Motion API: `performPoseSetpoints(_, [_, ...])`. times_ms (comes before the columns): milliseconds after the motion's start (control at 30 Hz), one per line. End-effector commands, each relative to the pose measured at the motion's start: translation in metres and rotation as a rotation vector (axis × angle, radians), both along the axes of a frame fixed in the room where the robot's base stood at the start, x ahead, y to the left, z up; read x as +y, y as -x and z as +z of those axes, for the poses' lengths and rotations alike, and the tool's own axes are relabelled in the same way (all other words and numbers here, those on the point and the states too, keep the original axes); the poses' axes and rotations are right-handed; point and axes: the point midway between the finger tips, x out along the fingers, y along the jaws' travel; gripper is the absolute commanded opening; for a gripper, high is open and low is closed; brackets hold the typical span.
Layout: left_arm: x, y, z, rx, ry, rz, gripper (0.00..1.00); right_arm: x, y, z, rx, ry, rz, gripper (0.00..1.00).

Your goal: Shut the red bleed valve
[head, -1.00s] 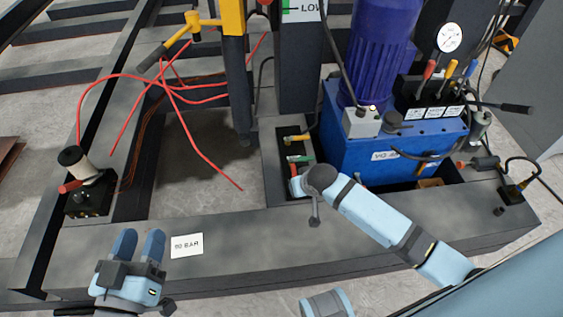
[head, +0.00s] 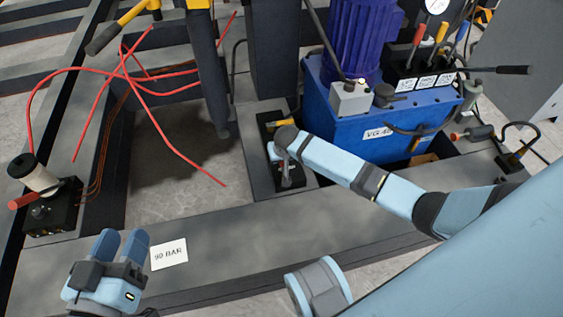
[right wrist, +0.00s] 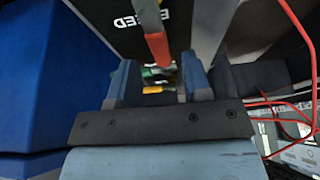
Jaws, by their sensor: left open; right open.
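In the right wrist view a red valve handle (right wrist: 157,45) stands in front of a black plate with white lettering, partly covered by the handle, that seems to read BLEED. My right gripper (right wrist: 158,68) is open, with its two blue fingers apart. The handle's end shows near the gap between the fingertips; I see no grip on it. In the head view my right wrist (head: 286,138) is over the small valve tray (head: 262,180) and hides most of the valves. My left gripper (head: 120,240) is open and empty at the lower left.
Green and yellow handles (right wrist: 153,90) show between my right fingers. The blue pump unit (head: 350,135) stands right of the tray. A black block with a red lever (head: 35,195) is at left, near loose red hoses (head: 155,120). A 90 BAR card (head: 169,253) lies on the front beam.

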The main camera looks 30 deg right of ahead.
Motion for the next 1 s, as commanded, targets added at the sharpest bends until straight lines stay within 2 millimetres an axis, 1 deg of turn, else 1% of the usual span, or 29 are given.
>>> performPoseSetpoints(33, [0.001, -0.001, -0.005, -0.009, -0.011, -0.003, 0.47, -0.001, -0.003, -0.009, -0.001, 0.000, 0.000, 0.45])
performPoseSetpoints(200, [0.001, -0.003, -0.008, -0.012, -0.031, -0.007, 0.47, -0.002, -0.008, -0.020, 0.000, 0.000, 0.001, 0.45])
performPoseSetpoints(500, [0.002, -0.003, -0.007, -0.013, -0.035, -0.009, 0.47, -0.002, -0.009, -0.020, -0.001, 0.000, 0.001, 0.45])
performPoseSetpoints(533, [0.002, -0.003, -0.008, -0.013, -0.035, -0.009, 0.47, -0.002, -0.009, -0.020, -0.001, 0.000, 0.001, 0.42])
performPoseSetpoints(567, [0.002, -0.003, -0.008, -0.013, -0.035, -0.009, 0.47, -0.002, -0.009, -0.020, -0.001, 0.000, 0.001, 0.35])
performPoseSetpoints(600, [0.002, -0.003, -0.008, -0.013, -0.035, -0.009, 0.47, -0.002, -0.009, -0.020, -0.001, 0.000, 0.001, 0.26])
performPoseSetpoints(667, [0.001, -0.003, -0.008, -0.013, -0.035, -0.009, 0.47, -0.002, -0.009, -0.020, -0.001, 0.000, 0.001, 0.12])
performPoseSetpoints(700, [0.001, -0.003, -0.008, -0.013, -0.035, -0.009, 0.47, -0.002, -0.009, -0.020, -0.001, 0.000, 0.001, 0.03])
performPoseSetpoints(733, [0.001, -0.003, -0.008, -0.013, -0.035, -0.009, 0.47, -0.002, -0.009, -0.020, -0.001, 0.001, 0.001, 0.00])
performPoseSetpoints(900, [0.001, -0.003, -0.007, -0.013, -0.035, -0.009, 0.47, -0.002, -0.008, -0.020, -0.001, 0.000, 0.000, 0.00])
performPoseSetpoints(1000, [0.002, -0.004, -0.002, -0.018, -0.032, -0.007, 0.47, -0.003, -0.009, -0.018, -0.001, 0.000, -0.009, 0.00])
